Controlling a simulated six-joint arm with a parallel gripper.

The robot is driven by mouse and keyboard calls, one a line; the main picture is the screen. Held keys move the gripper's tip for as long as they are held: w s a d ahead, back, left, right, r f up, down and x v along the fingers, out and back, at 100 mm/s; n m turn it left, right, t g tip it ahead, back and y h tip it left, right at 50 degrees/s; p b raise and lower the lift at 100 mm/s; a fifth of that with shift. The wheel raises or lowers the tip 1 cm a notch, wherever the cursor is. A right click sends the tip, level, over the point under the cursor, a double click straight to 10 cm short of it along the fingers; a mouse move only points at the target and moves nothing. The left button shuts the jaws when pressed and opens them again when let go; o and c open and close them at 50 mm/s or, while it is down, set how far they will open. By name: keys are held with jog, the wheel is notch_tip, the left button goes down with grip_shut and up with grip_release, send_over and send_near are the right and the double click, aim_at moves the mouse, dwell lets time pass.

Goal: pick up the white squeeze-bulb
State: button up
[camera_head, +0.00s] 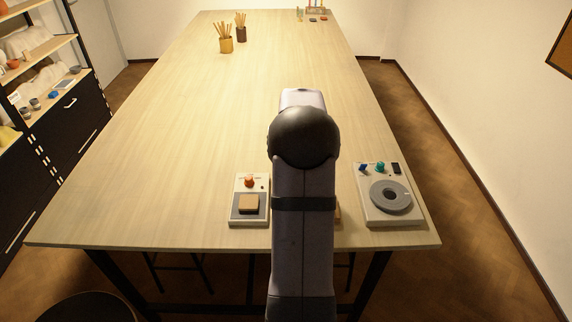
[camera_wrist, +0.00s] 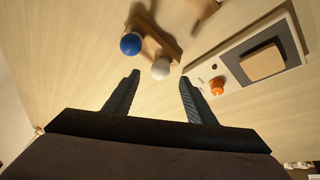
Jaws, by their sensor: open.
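The white squeeze-bulb (camera_wrist: 161,69) shows in the wrist view as a small white ball at one end of a tan wooden block or rack (camera_wrist: 155,38). A blue ball (camera_wrist: 131,43) sits right beside it to the left. My gripper (camera_wrist: 158,90) is open and empty, its two dark fingers apart, with the white bulb showing between and beyond the fingertips. I cannot tell the exact height gap. In the head view my arm hides the bulb and most of its rack.
A scale-like device with an orange knob (camera_wrist: 217,86) and a tan block (camera_wrist: 262,63) lies close to the right finger. In the head view a grey wheel device (camera_head: 390,196) stands at right. Brush pots (camera_head: 226,45) stand far back. The table's middle (camera_head: 200,120) is clear.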

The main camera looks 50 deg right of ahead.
jog(key=shift+p+x, duration=1.35)
jog(key=shift+x, duration=1.15)
jog(key=shift+s+f, duration=0.1)
jog(key=shift+s, duration=0.05)
jog(key=shift+c, duration=0.6)
jog(key=c, duration=0.6)
